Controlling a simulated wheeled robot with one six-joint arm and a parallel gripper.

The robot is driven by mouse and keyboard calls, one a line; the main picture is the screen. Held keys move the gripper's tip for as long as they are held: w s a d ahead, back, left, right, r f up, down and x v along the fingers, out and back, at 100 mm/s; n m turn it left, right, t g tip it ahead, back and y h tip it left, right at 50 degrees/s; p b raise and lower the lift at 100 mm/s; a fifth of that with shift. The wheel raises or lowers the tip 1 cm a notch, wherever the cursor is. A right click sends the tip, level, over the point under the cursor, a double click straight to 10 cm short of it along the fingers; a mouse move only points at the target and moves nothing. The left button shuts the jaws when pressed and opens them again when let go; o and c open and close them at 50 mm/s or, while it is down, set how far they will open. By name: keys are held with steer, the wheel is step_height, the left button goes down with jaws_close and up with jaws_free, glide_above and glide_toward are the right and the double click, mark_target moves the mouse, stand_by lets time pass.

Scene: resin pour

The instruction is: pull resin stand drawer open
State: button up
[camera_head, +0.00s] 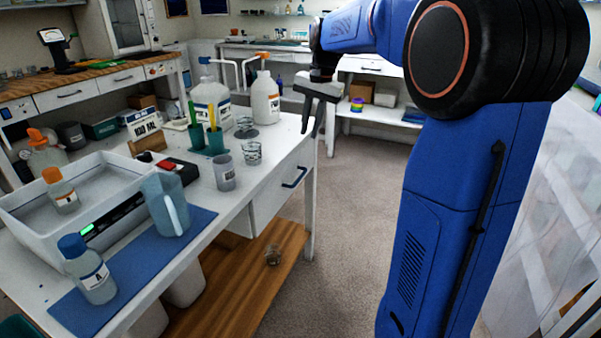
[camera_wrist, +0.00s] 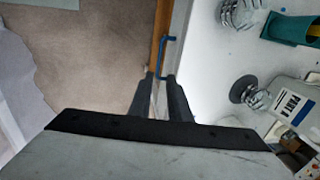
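The resin stand is a white table (camera_head: 203,245), and its drawer (camera_head: 275,198) is in the side facing the open floor. The drawer front looks flush with the stand, so it appears shut. It has a blue bar handle (camera_head: 294,178), which also shows in the wrist view (camera_wrist: 163,54) just beyond my fingertips. My gripper (camera_head: 310,130) hangs above and behind the handle in the head view, fingers pointing down. In the wrist view, my gripper (camera_wrist: 160,78) has a narrow gap between its dark fingers, with nothing held. The handle is apart from the fingers.
A wooden lower shelf (camera_head: 240,275) sits under the drawer. The grey floor (camera_head: 345,230) beside the stand is clear.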

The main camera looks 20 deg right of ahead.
mark_target(299, 178)
steer(key=f, duration=0.5)
steer(key=w+a+f, duration=0.1)
steer(key=f, duration=0.5)
steer(key=w+a+f, duration=0.1)
steer(key=f, duration=0.4)
steer(key=shift+w+a+f, duration=0.1)
steer(key=shift+f, duration=0.2)
jaws_close()
